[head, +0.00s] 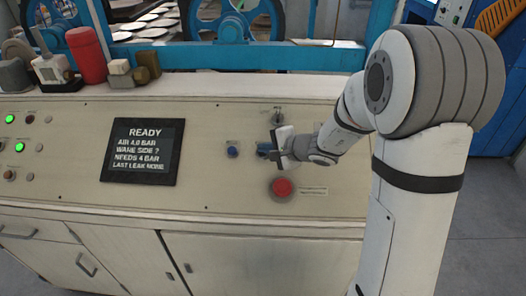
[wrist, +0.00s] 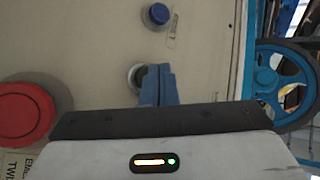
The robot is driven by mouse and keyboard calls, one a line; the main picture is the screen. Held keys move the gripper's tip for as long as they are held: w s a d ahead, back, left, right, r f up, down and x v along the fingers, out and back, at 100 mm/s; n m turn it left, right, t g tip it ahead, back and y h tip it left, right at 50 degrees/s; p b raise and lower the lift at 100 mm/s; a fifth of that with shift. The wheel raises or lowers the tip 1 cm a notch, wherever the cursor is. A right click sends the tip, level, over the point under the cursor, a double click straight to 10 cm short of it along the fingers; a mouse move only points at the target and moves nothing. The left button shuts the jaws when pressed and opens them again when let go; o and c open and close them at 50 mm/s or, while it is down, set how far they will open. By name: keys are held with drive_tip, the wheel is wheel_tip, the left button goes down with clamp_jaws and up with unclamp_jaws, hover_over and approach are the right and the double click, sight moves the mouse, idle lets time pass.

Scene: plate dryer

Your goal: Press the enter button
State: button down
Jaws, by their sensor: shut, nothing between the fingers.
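My gripper (head: 264,150) is at the right part of the sloping cream panel, shut and empty. Its blue fingers (wrist: 157,70) point at the panel, over a round control (wrist: 135,76) with a pale metal rim. The fingers hide most of that control, and I cannot tell whether they touch it. A blue button (head: 233,151) sits just left of the fingers; it also shows at the top of the wrist view (wrist: 157,14). No label reading "enter" can be made out.
A large red button (head: 281,188) is below my gripper, and a key switch (head: 278,118) above it. A dark screen (head: 143,151) reads READY. Lit green buttons (head: 19,147) are at far left. A red cylinder (head: 87,55) and other items stand on the ledge behind.

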drive_tip(key=shift+w+f+b, duration=0.4)
drive_tip(key=shift+f+b, duration=0.35)
drive_tip(key=shift+b, duration=0.7)
idle(0.6)
drive_tip(key=shift+s+r, duration=0.4)
drive_tip(key=shift+r, duration=0.35)
drive_tip(key=shift+s+r+p, duration=0.25)
drive_tip(key=shift+s+r, duration=0.2)
drive_tip(key=shift+r, duration=0.25)
drive_tip(key=shift+s+r+p, duration=0.3)
drive_tip(key=shift+s+r, duration=0.1)
drive_tip(key=shift+r, duration=0.35)
drive_tip(key=shift+s+r+p, duration=0.25)
drive_tip(key=shift+s+r, duration=0.2)
drive_tip(key=shift+r, duration=0.25)
